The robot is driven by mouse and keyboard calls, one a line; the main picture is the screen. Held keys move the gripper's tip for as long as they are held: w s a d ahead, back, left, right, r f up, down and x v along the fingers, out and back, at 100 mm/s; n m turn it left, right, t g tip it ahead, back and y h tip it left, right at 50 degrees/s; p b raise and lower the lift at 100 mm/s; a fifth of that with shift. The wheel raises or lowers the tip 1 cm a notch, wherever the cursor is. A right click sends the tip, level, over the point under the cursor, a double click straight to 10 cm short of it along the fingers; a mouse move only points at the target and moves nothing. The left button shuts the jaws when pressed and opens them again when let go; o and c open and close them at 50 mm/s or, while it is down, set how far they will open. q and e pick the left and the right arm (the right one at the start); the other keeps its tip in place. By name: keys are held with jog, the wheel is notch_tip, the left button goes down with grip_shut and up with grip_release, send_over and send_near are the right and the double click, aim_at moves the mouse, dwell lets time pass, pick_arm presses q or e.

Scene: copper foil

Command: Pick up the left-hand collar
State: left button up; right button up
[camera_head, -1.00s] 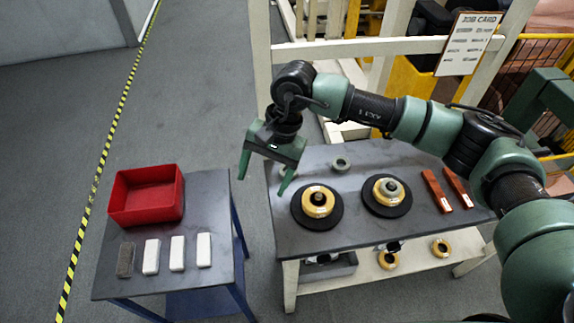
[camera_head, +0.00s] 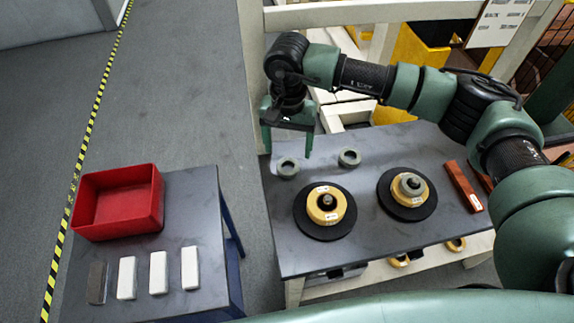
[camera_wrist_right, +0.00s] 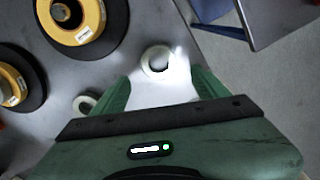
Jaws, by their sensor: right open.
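The left-hand collar (camera_head: 288,167), a small pale grey-green ring, lies flat on the dark worktable at its back left. It also shows in the right wrist view (camera_wrist_right: 148,63), just beyond and between the fingertips. My right gripper (camera_head: 288,152) points down above it, fingers open on either side and empty. The jaws also show open in the right wrist view (camera_wrist_right: 161,80). A second, similar collar (camera_head: 349,157) lies to the right on the table; in the wrist view it sits left of the fingers (camera_wrist_right: 83,104). My left gripper is not seen.
Two yellow spools on black discs stand in front, the left one (camera_head: 326,204) and the right one (camera_head: 408,187), which carries a grey ring. Orange-brown bars (camera_head: 463,186) lie at right. A side table holds a red bin (camera_head: 117,203) and several blocks (camera_head: 159,272).

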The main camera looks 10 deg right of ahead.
aim_at(288, 170)
jog(key=shift+s+f+p, duration=0.35)
jog(key=shift+f+p, duration=0.2)
jog(key=shift+f, duration=0.2)
notch_tip(288, 170, down, 4)
jog(key=shift+r+p, duration=0.15)
jog(key=shift+p, duration=0.6)
jog(key=shift+w+f, duration=0.1)
jog(key=shift+f, duration=0.3)
jog(key=shift+r, duration=0.1)
grip_shut()
